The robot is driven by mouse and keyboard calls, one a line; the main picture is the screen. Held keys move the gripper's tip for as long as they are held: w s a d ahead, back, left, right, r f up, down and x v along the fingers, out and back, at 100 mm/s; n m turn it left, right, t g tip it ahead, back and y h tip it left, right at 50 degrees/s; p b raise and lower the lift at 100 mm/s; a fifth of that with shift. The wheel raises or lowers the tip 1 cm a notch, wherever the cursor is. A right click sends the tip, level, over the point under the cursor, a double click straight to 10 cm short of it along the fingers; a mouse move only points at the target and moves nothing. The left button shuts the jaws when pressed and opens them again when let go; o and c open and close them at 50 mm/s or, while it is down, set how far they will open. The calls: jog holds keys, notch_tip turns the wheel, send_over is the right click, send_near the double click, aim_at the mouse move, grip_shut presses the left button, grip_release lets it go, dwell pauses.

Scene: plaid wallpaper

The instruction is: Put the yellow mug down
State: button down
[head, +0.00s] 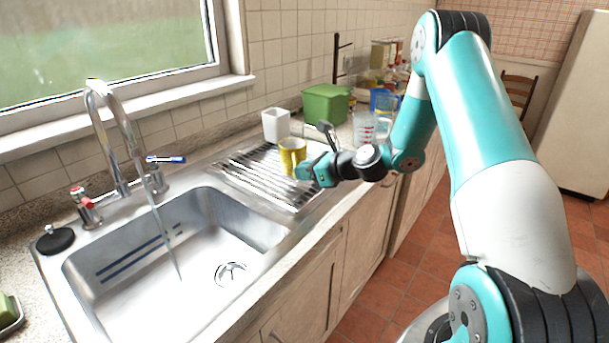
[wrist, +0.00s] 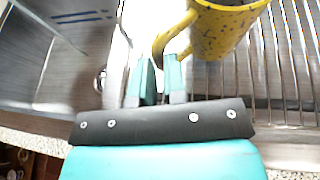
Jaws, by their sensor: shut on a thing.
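The yellow mug (head: 292,153) is at the drainboard (head: 246,180), right of the sink. In the wrist view the mug (wrist: 226,32) is yellow with dark speckles, and its handle points left toward my fingers. My gripper (head: 302,172) reaches in from the right beside the mug. In the wrist view my gripper (wrist: 160,78) is shut on the mug's handle. The mug looks roughly upright in the head view. I cannot tell whether its base touches the drainboard's ridges.
A white cup (head: 276,125) stands just behind the mug. A green box (head: 325,104) and a measuring cup (head: 364,128) stand farther along the counter. The sink (head: 180,250) with running tap (head: 122,130) is to the left. The front ridges of the drainboard are clear.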

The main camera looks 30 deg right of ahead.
jog(key=shift+f, duration=0.6)
jog(key=c, duration=1.2)
grip_release()
jog(key=shift+f, duration=0.1)
jog(key=shift+o, duration=0.2)
